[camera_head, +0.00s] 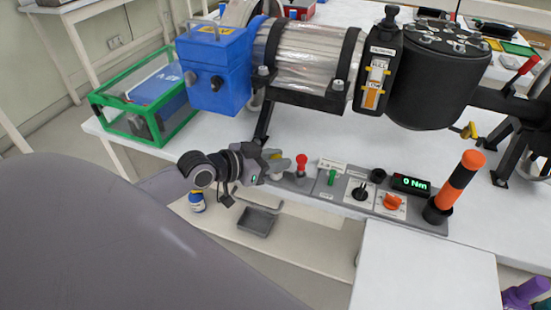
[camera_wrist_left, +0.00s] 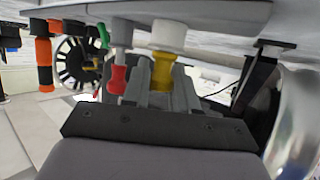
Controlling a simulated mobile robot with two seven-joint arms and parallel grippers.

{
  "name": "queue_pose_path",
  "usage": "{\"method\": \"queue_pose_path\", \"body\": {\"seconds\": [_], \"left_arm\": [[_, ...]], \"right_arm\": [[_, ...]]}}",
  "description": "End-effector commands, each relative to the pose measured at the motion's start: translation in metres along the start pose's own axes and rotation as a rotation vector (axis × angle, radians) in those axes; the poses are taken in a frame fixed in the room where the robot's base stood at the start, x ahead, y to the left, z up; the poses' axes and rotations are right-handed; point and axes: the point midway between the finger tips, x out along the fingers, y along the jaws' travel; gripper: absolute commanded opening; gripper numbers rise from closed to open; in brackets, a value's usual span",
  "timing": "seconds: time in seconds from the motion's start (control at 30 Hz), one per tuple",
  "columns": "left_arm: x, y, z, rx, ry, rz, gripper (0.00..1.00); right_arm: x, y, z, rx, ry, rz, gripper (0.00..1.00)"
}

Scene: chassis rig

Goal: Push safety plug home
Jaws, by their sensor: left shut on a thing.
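The yellow safety plug (camera_wrist_left: 163,70) shows in the left wrist view between my left gripper's fingers (camera_wrist_left: 158,82), with its pale wide collar towards the control panel. My left gripper is shut on it. In the head view my left gripper (camera_head: 266,164) is at the left end of the grey control panel (camera_head: 325,197), and the plug is mostly hidden by the fingers. I cannot tell how deep the plug sits in its socket. The red knob (camera_head: 301,163) stands just right of the gripper; it also shows in the wrist view (camera_wrist_left: 117,78). My right gripper is not in view.
Right of the red knob are a green switch (camera_head: 332,177), a black knob (camera_head: 361,191), an orange knob (camera_head: 392,202), a display (camera_head: 411,184) and an orange-black post (camera_head: 460,184). A grey tray (camera_head: 257,221) lies in front. The blue-ended machine (camera_head: 215,73) stands behind.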

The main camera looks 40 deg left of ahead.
Motion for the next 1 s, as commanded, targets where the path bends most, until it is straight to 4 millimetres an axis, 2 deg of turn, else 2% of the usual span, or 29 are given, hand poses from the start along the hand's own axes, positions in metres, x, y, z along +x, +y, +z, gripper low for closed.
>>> {"method": "queue_pose_path", "body": {"seconds": [0.07, 0.1, 0.2, 0.6, 0.77, 1.0], "left_arm": [[0.0, 0.0, 0.003, -0.002, -0.008, 0.001, 0.0], [0.0, 0.0, 0.003, -0.002, -0.008, 0.001, 0.31], [0.0, 0.0, 0.003, -0.002, -0.008, 0.001, 0.57], [0.0, 0.0, 0.002, -0.001, -0.004, 0.001, 0.57], [-0.018, 0.0, 0.003, 0.0, -0.008, 0.0, 0.57], [-0.049, 0.001, 0.003, 0.002, -0.01, 0.002, 0.57]], "right_arm": [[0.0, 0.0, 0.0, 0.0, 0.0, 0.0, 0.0], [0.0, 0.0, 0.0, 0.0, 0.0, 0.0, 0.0], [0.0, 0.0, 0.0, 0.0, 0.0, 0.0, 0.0], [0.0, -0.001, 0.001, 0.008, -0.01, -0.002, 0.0], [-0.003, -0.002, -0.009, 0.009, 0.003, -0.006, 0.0], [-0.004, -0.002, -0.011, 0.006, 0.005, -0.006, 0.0]]}}
